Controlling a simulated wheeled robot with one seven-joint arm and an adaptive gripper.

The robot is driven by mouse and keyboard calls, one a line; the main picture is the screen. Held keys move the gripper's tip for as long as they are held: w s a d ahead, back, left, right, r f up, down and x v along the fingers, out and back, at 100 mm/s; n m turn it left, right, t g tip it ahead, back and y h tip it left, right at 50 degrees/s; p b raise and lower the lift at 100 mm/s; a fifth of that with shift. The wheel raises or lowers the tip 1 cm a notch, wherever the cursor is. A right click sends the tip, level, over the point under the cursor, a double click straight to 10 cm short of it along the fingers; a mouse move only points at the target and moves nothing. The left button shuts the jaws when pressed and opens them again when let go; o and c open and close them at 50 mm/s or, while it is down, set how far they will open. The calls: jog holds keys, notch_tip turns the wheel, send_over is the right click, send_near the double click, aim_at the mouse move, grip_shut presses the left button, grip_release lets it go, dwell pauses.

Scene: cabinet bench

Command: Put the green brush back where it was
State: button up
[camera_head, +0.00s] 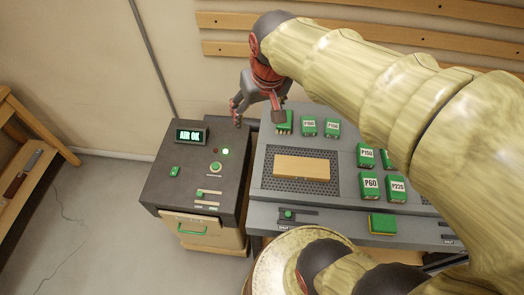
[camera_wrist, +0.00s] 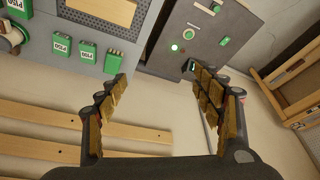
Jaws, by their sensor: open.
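My gripper (camera_head: 258,113) is open and empty, held above the back edge of the bench; its spread fingers also show in the wrist view (camera_wrist: 158,76). I cannot tell for sure which green thing is the brush. A green block with a yellow lower edge (camera_head: 382,224) lies on the front ledge, away from my gripper. Another green piece (camera_head: 284,124), with pale marks along its edge, stands at the back left of the bench top, partly hidden by a finger; it shows left of the fingers in the wrist view (camera_wrist: 113,62).
Green labelled blocks such as P60 (camera_head: 370,186) and P225 (camera_head: 397,189) lie on the grey bench (camera_head: 262,215). A wooden block (camera_head: 301,168) lies on a perforated plate. A dark cabinet (camera_head: 160,195) with an AIR OK display (camera_head: 191,136) stands at left. Wooden slats cross the wall.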

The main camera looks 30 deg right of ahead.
jog(key=s+a+n+t, duration=0.1)
jog(key=s+a, duration=0.4)
jog(key=s, duration=0.6)
jog(key=shift+f+n+t+y, duration=0.3)
jog(key=shift+n, duration=0.2)
notch_tip(320, 180, down, 5)
jog(key=b, duration=0.4)
jog(key=shift+r+b, duration=0.15)
jog(key=shift+b, duration=0.2)
